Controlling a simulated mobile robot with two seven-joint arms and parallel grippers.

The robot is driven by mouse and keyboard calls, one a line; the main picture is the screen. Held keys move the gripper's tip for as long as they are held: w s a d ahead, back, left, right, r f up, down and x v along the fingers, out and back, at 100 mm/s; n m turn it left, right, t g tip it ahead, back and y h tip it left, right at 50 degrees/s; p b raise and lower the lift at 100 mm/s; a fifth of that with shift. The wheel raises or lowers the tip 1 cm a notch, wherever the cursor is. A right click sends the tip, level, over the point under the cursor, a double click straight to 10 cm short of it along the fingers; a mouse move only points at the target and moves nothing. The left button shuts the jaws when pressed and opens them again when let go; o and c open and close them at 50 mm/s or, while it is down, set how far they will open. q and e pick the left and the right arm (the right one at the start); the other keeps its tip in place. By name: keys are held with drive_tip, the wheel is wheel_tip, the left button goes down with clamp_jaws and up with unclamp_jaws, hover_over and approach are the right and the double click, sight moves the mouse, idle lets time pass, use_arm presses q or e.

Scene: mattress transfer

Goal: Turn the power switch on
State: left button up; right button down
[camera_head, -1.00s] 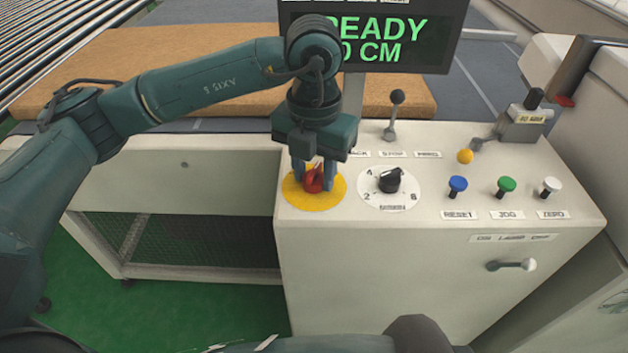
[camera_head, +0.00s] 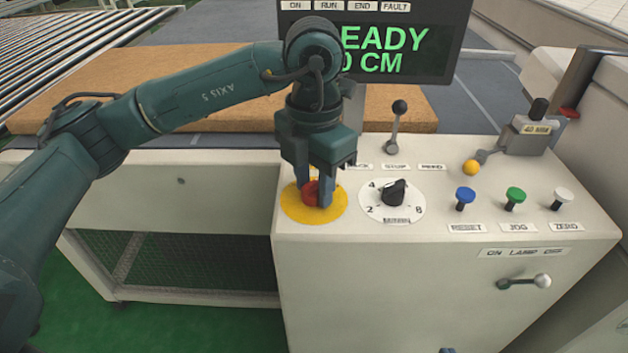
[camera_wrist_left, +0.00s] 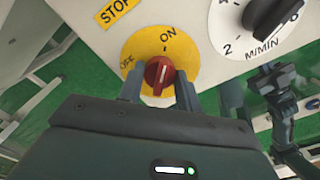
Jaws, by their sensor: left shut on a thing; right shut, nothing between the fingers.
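The power switch is a red rotary knob (camera_wrist_left: 158,77) on a round yellow plate (camera_head: 300,212) at the left of the control panel's top. My left gripper (camera_head: 314,196) reaches down from above and is shut on the knob, one finger on each side. In the left wrist view the plate carries ON at the top and OFF at the left. The knob's pale pointer line is directed up, close to ON. My right gripper (camera_wrist_left: 274,80) seems to show, small and dark, at the right of the left wrist view, shut and away from the switch.
A white speed dial (camera_head: 394,199) sits right of the switch. Blue, green and white buttons, levers and a lamp handle (camera_head: 524,282) are further right. The display (camera_head: 380,50) behind shows READY, partly hidden by my arm. A brown mattress (camera_head: 220,85) lies behind.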

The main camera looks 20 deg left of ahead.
sight(314, 182)
use_arm(q)
drive_tip(key=o, duration=0.7)
drive_tip(key=shift+c, duration=0.2)
drive_tip(key=o, duration=0.3)
use_arm(e)
drive_tip(key=shift+s+a+f, duration=0.1)
drive_tip(key=shift+a+f, duration=0.05)
drive_tip(key=shift+f, duration=0.1)
use_arm(q)
wheel_tip(314, 182, up, 13)
drive_tip(key=shift+r+p, duration=0.15)
drive_tip(key=shift+p, duration=0.45)
use_arm(e)
drive_tip(key=shift+w+a+f+g, duration=0.1)
drive_tip(key=shift+w+a+g, duration=0.1)
drive_tip(key=shift+a+g, duration=0.1)
